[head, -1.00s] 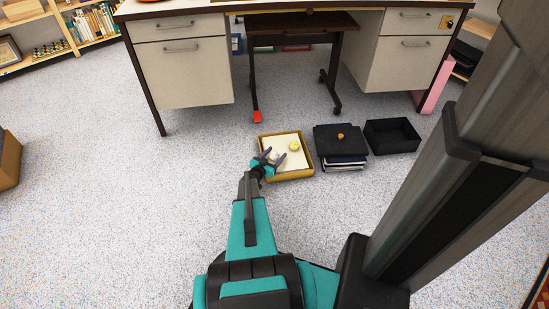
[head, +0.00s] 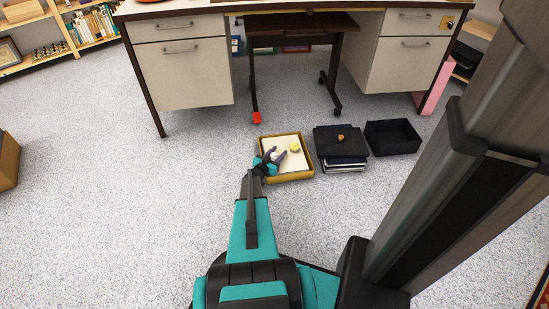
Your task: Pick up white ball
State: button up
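A shallow tray (head: 309,166) with a yellow-brown rim and a white bottom lies on the floor. A small pale yellowish-white ball (head: 295,147) sits in it, toward the back right. No other, whiter ball can be made out clearly against the white bottom. My gripper (head: 278,153) reaches over the tray's left side from the front left. I see no contact with the ball.
A stack (head: 342,150) of dark and pale flat items, with a small orange-brown thing (head: 340,138) on top, stands right of the tray. A black open box (head: 392,137) is farther right. A desk (head: 184,72) stands behind.

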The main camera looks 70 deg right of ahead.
jog(key=c, duration=0.5)
jog(key=shift+c, duration=0.2)
jog(key=shift+r, duration=0.1)
notch_tip(320, 180, up, 28)
jog(key=p, duration=0.9)
